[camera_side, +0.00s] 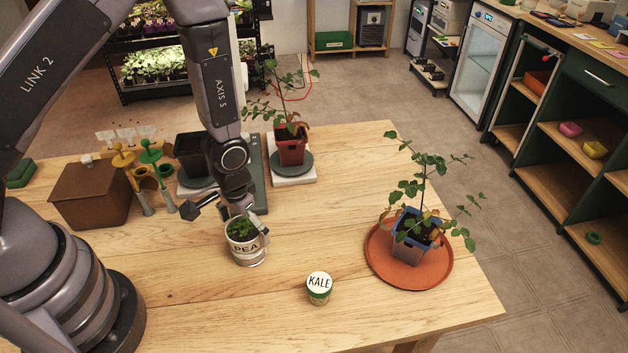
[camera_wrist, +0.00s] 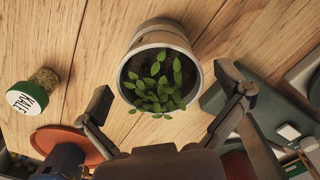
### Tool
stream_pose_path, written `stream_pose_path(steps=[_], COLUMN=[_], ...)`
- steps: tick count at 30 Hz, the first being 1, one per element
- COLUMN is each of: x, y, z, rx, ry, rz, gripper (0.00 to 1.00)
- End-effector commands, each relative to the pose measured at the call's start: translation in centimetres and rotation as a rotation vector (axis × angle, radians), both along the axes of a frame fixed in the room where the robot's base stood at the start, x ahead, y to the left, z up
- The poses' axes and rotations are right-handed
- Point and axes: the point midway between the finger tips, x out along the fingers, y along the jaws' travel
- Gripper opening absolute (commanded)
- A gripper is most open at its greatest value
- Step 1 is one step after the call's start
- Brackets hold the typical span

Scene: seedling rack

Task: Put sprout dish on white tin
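A white tin marked PEA (camera_side: 247,252) stands upright on the wooden table, with green sprouts in dark soil (camera_side: 241,228) at its top. In the wrist view the sprouts in soil (camera_wrist: 158,88) fill a round pale rim, with the container's side (camera_wrist: 162,38) behind. I cannot tell whether the sprout dish is a separate piece resting on the tin. My gripper (camera_side: 228,218) is open just above the sprouts. In the wrist view its fingers (camera_wrist: 165,84) are spread on either side of the rim, apart from it.
A KALE jar (camera_side: 319,289) stands to the right of the tin. A terracotta saucer (camera_side: 383,273) holds a potted plant (camera_side: 413,232). A brown box (camera_side: 90,194), green and yellow tools (camera_side: 150,156) and a red pot (camera_side: 291,148) stand behind. The table front is clear.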

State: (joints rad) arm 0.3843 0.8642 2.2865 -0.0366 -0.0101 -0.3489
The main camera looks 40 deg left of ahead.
Motion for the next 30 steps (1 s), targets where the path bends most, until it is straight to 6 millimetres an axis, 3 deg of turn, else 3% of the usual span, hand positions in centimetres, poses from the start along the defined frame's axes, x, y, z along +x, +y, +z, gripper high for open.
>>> stream_pose_path(steps=[7, 11, 24, 30], x=[0.0, 0.1, 0.0, 0.1], y=[0.0, 0.0, 0.0, 0.0], z=[0.1, 1.1, 10.1, 12.3], rx=[0.000, -0.002, 0.000, 0.000], ry=[0.000, -0.002, -0.005, -0.006], rz=[0.000, 0.000, 0.000, 0.000], gripper=[1.00, 1.00, 1.00, 1.00])
